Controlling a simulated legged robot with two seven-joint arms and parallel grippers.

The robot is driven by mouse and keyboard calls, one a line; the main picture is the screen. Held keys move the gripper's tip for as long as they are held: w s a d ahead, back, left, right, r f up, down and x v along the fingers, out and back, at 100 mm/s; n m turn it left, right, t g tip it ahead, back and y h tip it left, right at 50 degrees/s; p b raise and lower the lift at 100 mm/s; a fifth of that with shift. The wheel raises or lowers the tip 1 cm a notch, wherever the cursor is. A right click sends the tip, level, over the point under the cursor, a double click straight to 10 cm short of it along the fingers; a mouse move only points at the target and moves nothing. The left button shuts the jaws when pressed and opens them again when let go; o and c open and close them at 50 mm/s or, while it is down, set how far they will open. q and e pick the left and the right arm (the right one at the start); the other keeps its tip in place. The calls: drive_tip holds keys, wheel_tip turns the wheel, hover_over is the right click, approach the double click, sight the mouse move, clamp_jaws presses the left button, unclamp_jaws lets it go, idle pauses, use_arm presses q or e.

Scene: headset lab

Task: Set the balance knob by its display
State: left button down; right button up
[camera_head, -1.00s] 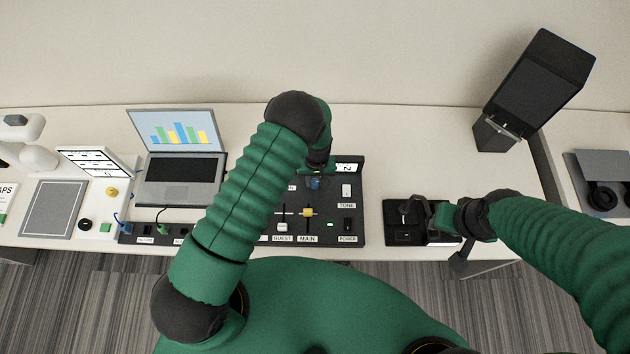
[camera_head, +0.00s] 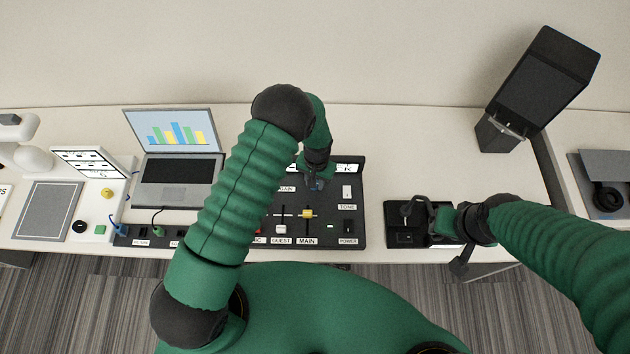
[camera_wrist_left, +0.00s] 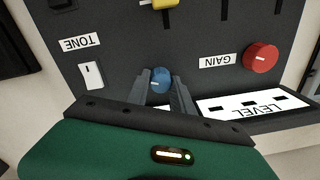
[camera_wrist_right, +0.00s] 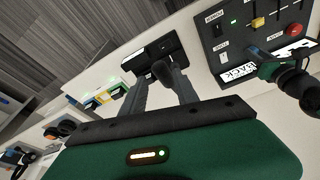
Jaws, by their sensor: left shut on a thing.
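The blue knob (camera_wrist_left: 161,80) sits on the dark mixer panel (camera_wrist_left: 125,60), in the left wrist view. My left gripper (camera_wrist_left: 160,84) is shut on it, with one finger on each side. In the head view my left gripper (camera_head: 317,172) reaches down at the panel's back and hides most of the knob. A white display (camera_head: 347,168) stands at the panel's back edge, partly hidden by my wrist; in the right wrist view it reads BACK (camera_wrist_right: 238,73). My right gripper (camera_wrist_right: 160,82) is at a black box (camera_head: 404,238), its fingers beside a dark rounded part.
The panel carries a red GAIN knob (camera_wrist_left: 261,57), a TONE switch (camera_head: 347,190), a yellow MAIN slider (camera_head: 307,213) and a LEVEL display (camera_wrist_left: 250,104). A laptop (camera_head: 180,172) stands left, a black speaker (camera_head: 545,85) back right. The table between panel and speaker is clear.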

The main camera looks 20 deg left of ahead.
use_arm(q)
drive_tip(key=shift+w+r, duration=0.15)
drive_tip(key=shift+w, duration=0.2)
drive_tip(key=c, duration=1.5)
unclamp_jaws()
drive_tip(key=o, duration=0.4)
drive_tip(key=shift+s, duration=0.15)
use_arm(e)
drive_tip(key=shift+w, duration=0.1)
use_arm(q)
wheel_tip(320, 180, up, 16)
drive_tip(key=b, duration=0.2)
drive_tip(key=shift+d+r, duration=0.25)
drive_tip(key=shift+d, duration=0.05)
use_arm(e)
drive_tip(key=shift+s+x, duration=0.25)
drive_tip(key=shift+x, duration=0.95)
use_arm(q)
drive_tip(key=shift+s+f, duration=0.1)
use_arm(e)
drive_tip(key=shift+s+f, duration=0.1)
drive_tip(key=shift+s, duration=0.05)
